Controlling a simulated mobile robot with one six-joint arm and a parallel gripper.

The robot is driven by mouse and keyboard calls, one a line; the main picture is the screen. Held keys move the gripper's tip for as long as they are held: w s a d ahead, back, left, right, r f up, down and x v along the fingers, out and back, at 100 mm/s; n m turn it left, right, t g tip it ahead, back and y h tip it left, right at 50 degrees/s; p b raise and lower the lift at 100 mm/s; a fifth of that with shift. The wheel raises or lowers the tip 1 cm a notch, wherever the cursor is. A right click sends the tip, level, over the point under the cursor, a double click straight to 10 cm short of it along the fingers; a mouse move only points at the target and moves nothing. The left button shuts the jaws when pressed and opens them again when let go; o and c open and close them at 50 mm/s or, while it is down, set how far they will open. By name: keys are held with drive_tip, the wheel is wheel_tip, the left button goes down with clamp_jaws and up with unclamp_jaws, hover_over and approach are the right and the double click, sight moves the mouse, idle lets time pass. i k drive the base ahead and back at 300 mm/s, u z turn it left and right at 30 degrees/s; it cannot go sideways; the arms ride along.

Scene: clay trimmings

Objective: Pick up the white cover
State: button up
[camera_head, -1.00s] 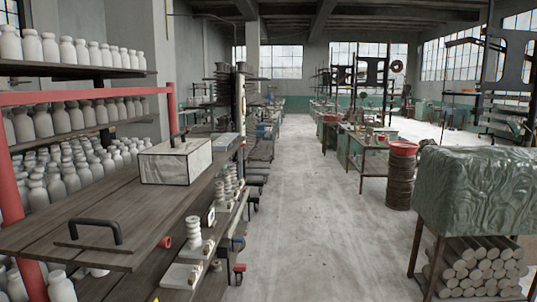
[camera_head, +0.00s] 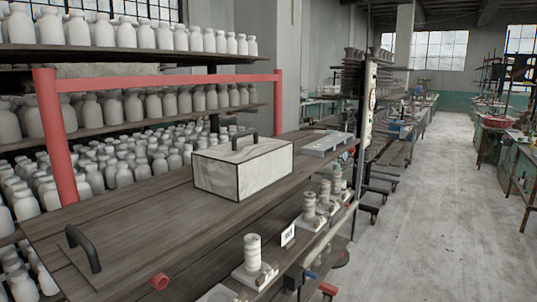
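A white box-shaped cover (camera_head: 243,168) with dark edges and a dark handle (camera_head: 245,139) on top sits on a dark wooden plank top (camera_head: 160,215). It stands upright near the middle of the view. My gripper is not in view, and nothing is seen touching the cover.
A black handle (camera_head: 84,248) stands on the plank top's near left. A red frame (camera_head: 57,135) and shelves of white bottles (camera_head: 130,110) stand behind. Spools (camera_head: 252,253) line a lower ledge in front. Free floor (camera_head: 430,210) lies to the right.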

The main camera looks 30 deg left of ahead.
sight(236, 170)
drive_tip(key=u, duration=0.85)
drive_tip(key=i, duration=1.15)
drive_tip(key=u, duration=0.75)
drive_tip(key=k, duration=0.75)
drive_tip(key=u, duration=0.2)
drive_tip(key=i, duration=0.85)
drive_tip(key=z, duration=0.1)
